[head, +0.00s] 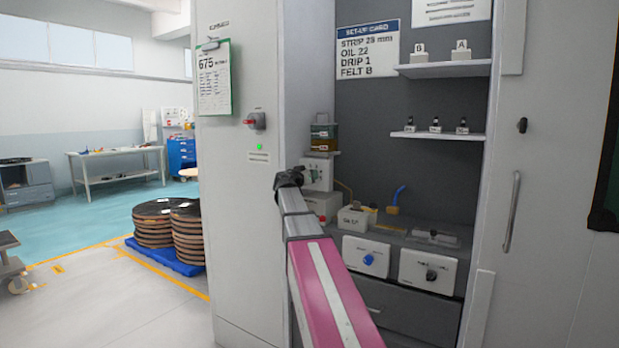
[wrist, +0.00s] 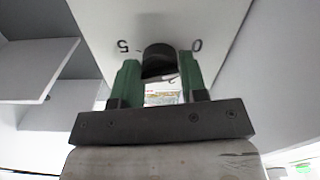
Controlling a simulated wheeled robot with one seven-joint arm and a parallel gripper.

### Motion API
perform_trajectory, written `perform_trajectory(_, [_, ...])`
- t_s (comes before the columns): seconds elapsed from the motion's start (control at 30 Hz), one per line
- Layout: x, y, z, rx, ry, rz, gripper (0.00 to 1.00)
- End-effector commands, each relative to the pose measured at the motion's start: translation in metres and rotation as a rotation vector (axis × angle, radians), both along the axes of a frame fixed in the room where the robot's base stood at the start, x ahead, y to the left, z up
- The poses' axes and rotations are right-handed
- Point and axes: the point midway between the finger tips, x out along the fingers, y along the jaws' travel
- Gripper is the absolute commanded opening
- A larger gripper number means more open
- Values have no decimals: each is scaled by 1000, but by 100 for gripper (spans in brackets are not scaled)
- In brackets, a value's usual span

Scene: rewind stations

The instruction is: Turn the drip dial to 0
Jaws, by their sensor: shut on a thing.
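The drip dial (wrist: 158,52) is a black round knob on a white face, with the marks 0 and 5 upside down on either side of it in the wrist view. The 0 is at the right and the 5 at the left. My gripper (wrist: 160,75) has its two green fingers closed on the knob's sides. In the head view my gripper (head: 289,178) is at the white box (head: 319,174) on the cabinet's left inner side, and my arm hides the knob. The dial's setting cannot be read.
A set-up card (head: 367,50) on the cabinet's back wall reads DRIP 1. Below are a blue knob (head: 369,260) and a black knob (head: 431,275) on white boxes. Shelves (head: 437,136) hold small parts. The cabinet's left panel (head: 235,200) stands close beside my arm.

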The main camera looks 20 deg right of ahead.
Motion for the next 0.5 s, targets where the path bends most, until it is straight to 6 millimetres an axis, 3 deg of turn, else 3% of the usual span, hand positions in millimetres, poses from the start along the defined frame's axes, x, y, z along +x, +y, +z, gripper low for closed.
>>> perform_trajectory(0.5, [-1, 0, 0, -38, 50, 0, 16])
